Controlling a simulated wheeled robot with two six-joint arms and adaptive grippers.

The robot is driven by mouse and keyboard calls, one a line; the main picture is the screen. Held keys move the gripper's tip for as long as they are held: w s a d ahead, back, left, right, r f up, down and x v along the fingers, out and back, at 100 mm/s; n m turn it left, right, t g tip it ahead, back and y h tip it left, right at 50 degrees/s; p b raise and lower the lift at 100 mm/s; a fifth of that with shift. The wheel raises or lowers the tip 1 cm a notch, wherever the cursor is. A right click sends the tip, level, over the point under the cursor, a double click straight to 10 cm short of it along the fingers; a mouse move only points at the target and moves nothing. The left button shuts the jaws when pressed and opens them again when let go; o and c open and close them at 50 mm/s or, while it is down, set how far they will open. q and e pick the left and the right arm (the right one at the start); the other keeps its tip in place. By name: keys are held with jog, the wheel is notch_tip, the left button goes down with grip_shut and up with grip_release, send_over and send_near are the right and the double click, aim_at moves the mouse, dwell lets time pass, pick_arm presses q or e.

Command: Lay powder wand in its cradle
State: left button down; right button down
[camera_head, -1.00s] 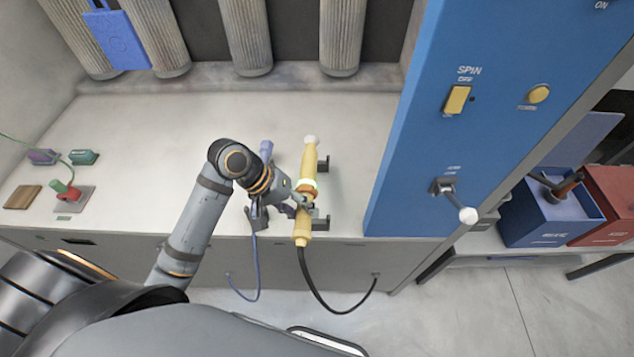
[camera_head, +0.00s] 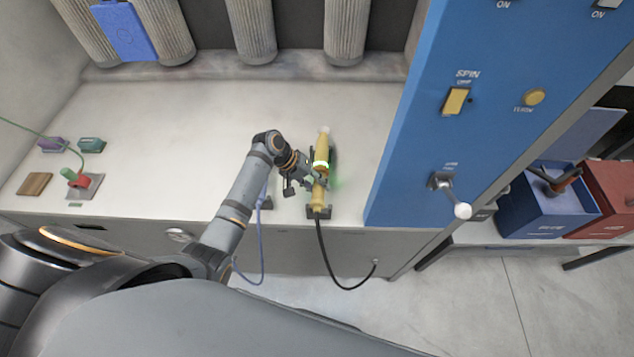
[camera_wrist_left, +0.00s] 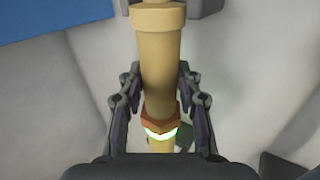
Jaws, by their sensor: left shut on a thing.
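The powder wand (camera_head: 319,202) is a yellow rod with a pale tip, an orange collar and a glowing green ring. A black cable hangs from its near end. My left gripper (camera_head: 319,181) is shut on the wand's middle; in the left wrist view the wand (camera_wrist_left: 158,60) runs between the two fingers (camera_wrist_left: 160,110). The dark cradle (camera_head: 326,212) shows at the wand's near end, directly under it. The wand and my gripper hide most of the cradle, so I cannot tell whether the wand rests fully in it. My right gripper is not in view.
A second dark holder with a blue-grey wand (camera_head: 265,200) and cable stands just left. A blue panel (camera_head: 420,130) with switches and a lever rises to the right. The counter (camera_head: 190,130) is clear toward the back left.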

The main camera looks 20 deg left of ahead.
pick_arm(q)
jog(key=c, duration=0.9)
grip_release()
jog(key=shift+f, duration=0.1)
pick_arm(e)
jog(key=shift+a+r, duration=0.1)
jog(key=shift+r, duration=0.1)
pick_arm(q)
jog(key=shift+f+b, duration=0.15)
jog(key=shift+b, duration=0.25)
jog(key=shift+f+b, duration=0.35)
jog(key=shift+b, duration=0.3)
jog(key=v, duration=0.3)
jog(key=b+v, duration=0.1)
jog(key=v, duration=0.7)
jog(key=shift+s+d+r, duration=0.1)
jog(key=shift+d+r, duration=0.1)
jog(key=shift+d, duration=0.1)
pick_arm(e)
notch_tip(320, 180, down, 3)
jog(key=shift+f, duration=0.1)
